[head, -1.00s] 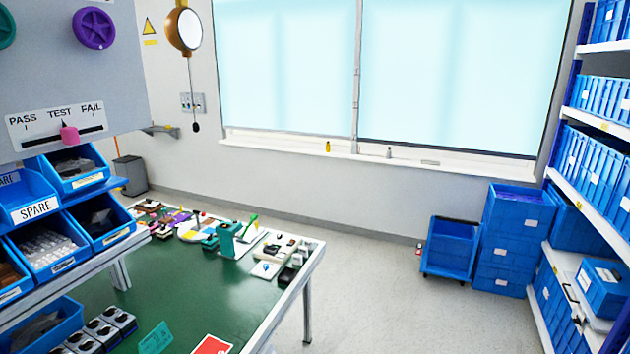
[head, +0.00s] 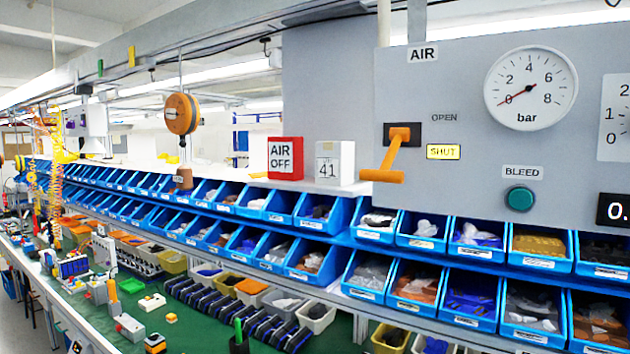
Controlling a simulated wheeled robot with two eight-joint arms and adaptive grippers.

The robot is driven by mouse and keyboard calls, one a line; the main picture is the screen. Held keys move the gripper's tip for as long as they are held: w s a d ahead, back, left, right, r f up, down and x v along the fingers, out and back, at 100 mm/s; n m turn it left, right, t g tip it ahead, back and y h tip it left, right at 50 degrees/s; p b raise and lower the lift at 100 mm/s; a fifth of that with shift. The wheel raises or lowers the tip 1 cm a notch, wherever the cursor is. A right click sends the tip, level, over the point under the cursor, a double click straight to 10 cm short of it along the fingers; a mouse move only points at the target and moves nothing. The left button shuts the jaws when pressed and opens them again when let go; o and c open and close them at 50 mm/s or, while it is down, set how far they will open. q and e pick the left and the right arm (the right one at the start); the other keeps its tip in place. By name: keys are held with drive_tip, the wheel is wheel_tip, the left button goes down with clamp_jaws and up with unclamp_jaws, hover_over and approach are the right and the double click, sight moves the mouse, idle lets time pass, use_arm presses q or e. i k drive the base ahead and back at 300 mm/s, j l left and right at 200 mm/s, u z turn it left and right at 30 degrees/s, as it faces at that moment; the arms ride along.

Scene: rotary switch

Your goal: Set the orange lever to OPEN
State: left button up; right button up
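The orange lever (head: 390,158) is on a grey panel (head: 470,100) at the right of the head view. Its pivot sits in a black plate, and its arm slants down to a horizontal orange handle at the bottom. The word OPEN (head: 444,118) is printed beside the plate. Below it a yellow SHUT label (head: 443,152) appears lit. A sign reading AIR (head: 422,55) is above. The round bar gauge (head: 531,89) has its red needle near 0. Neither of my grippers is in view.
A green BLEED button (head: 519,198) is at the lower right of the panel. Blue bins (head: 470,299) stand in rows under it. A red AIR OFF box (head: 285,158) and a white box marked 41 (head: 334,163) stand left of the lever.

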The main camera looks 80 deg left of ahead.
sight(396, 135)
drive_tip(key=u, duration=0.45)
drive_tip(key=k+u, duration=0.1)
drive_tip(key=u, duration=0.35)
drive_tip(key=j+u, duration=0.15)
drive_tip(key=u, duration=0.25)
drive_tip(key=k+u, duration=0.1)
drive_tip(key=u, duration=0.35)
drive_tip(key=j+u, duration=0.1)
drive_tip(key=u, duration=0.35)
